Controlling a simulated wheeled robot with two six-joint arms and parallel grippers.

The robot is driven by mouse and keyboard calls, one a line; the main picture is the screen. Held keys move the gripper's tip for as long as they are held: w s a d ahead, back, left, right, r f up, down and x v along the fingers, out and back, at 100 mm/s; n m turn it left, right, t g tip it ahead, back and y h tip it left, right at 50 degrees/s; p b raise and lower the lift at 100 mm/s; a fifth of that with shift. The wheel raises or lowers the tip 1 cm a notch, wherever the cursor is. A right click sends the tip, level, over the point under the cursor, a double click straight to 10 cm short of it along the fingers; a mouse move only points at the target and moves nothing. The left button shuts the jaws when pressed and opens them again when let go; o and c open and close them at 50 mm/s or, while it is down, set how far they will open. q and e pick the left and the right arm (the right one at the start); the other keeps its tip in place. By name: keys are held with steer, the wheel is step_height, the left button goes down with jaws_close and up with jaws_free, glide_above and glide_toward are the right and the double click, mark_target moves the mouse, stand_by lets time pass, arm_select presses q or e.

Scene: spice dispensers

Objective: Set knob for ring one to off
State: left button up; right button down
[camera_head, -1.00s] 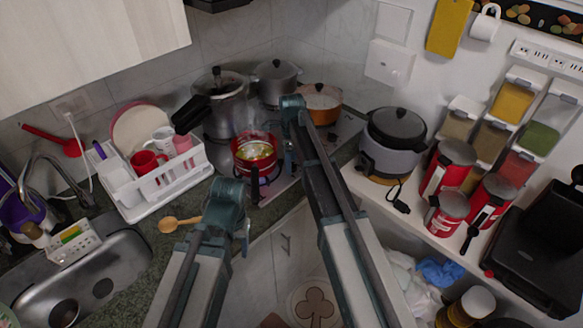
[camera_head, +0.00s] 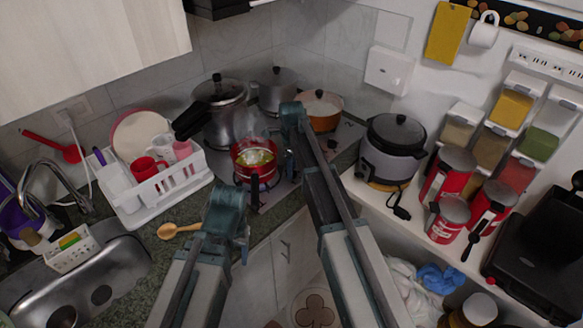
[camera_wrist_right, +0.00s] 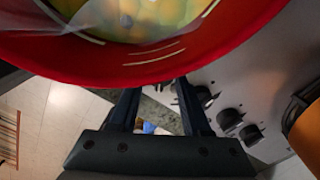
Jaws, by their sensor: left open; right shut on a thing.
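The stove (camera_head: 345,133) stands in the back corner, and its control knobs (camera_wrist_right: 228,120) form a row beside the red pot (camera_wrist_right: 110,78) in the right wrist view. The red pot (camera_head: 255,170) sits steaming on the front of the stove in the head view. My right gripper (camera_wrist_right: 158,95) reaches in just beside and below the pot rim. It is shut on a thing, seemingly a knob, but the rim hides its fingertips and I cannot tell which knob. My left gripper (camera_head: 241,240) is open and empty, near the counter edge in front of the stove.
A white dish rack (camera_head: 155,195) with cups, a wooden spoon (camera_head: 180,230) and the sink (camera_head: 110,270) are at the left. A pressure cooker (camera_head: 222,110), a grey pot (camera_head: 277,90) and an orange pot (camera_head: 321,112) crowd the stove. A rice cooker (camera_head: 388,160) stands at the right.

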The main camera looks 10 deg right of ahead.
steer(key=n, duration=0.5)
steer(key=shift+n, duration=2.2)
steer(key=shift+c, duration=1.8)
jaws_free()
